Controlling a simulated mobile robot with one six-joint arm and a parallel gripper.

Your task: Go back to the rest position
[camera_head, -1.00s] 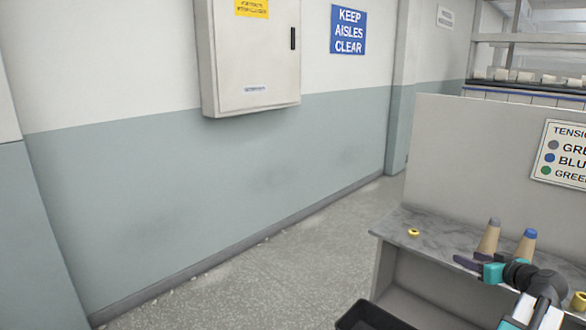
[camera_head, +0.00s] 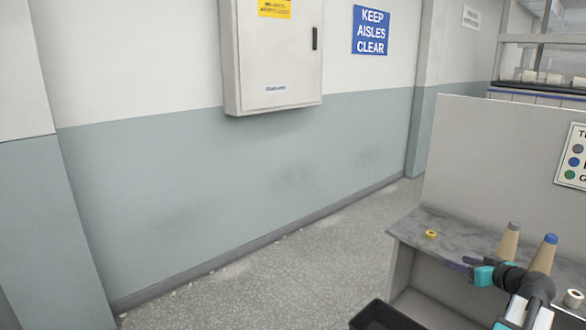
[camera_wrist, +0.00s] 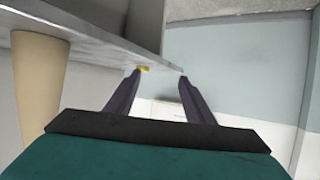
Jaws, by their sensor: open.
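My gripper (camera_head: 458,264) is at the lower right of the head view, in front of the grey worktop (camera_head: 412,229). Its two dark fingers are apart with nothing between them, and they also show in the wrist view (camera_wrist: 158,78). A small yellow ring (camera_head: 431,233) lies on the worktop near its left end. A tan cone with a grey tip (camera_head: 508,242) and a tan cone with a blue tip (camera_head: 544,254) stand upright just beyond my gripper. One tan cone (camera_wrist: 40,95) fills the left of the wrist view.
A white spool (camera_head: 573,298) is at the right edge. A grey panel (camera_head: 480,150) rises behind the worktop. The floor (camera_head: 270,290) to the left is clear up to the wall cabinet (camera_head: 275,60).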

